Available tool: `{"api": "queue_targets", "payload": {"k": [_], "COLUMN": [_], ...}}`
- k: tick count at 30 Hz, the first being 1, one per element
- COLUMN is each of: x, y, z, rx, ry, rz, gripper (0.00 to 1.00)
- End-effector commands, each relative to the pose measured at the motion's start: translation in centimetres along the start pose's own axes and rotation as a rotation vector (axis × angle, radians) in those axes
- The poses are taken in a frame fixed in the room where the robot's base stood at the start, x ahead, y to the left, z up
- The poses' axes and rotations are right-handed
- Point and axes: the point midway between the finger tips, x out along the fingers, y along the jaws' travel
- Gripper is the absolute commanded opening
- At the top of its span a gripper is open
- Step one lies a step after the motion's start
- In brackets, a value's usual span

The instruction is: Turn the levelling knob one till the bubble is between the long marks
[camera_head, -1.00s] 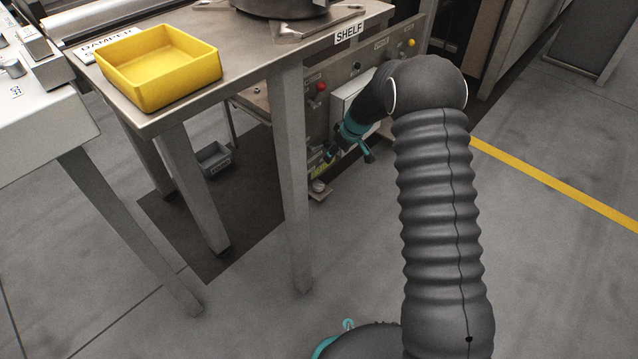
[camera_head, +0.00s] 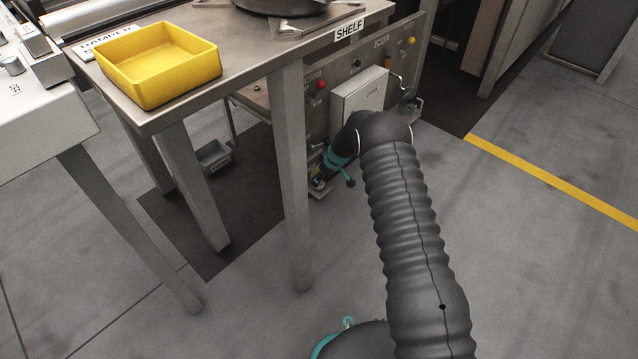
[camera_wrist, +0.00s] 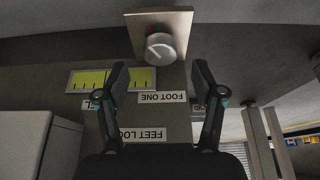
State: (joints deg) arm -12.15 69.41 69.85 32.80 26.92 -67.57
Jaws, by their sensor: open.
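The levelling knob (camera_wrist: 160,46) is a round grey knob with a red part and a pale pointer line, on a square metal plate (camera_wrist: 178,20) in the wrist view. The yellow-green level vial (camera_wrist: 110,79) with dark marks lies below and left of it; the left finger covers part of it. I cannot make out the bubble. In the head view my gripper (camera_head: 319,182) is low at the panel, mostly hiding this area.
A FEET LOCK label (camera_wrist: 140,135) is on the panel between my fingers. In the head view, a steel shelf table (camera_head: 235,75) with a yellow bin (camera_head: 160,88) stands left of my arm; its leg (camera_head: 292,190) is close to my gripper. Floor to the right is clear.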

Motion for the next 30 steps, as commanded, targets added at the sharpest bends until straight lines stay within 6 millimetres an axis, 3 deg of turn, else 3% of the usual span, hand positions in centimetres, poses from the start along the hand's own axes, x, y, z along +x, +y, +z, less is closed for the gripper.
{"api": "queue_targets", "payload": {"k": [3, 9, 22, 29, 30], "x": [2.1, 4.1, 4.8, 4.7, 4.7], "y": [0.0, 0.0, 0.0, 0.0, 0.0], "z": [0.1, 0.0, 0.0, 0.0, 0.0], "rx": [-0.001, 0.000, 0.000, 0.000, 0.000], "ry": [-0.001, 0.000, 0.000, 0.000, 0.000], "rz": [-0.001, -0.001, 0.000, 0.000, 0.000], "gripper": [0.69, 0.69, 0.69, 0.11, 0.09]}}
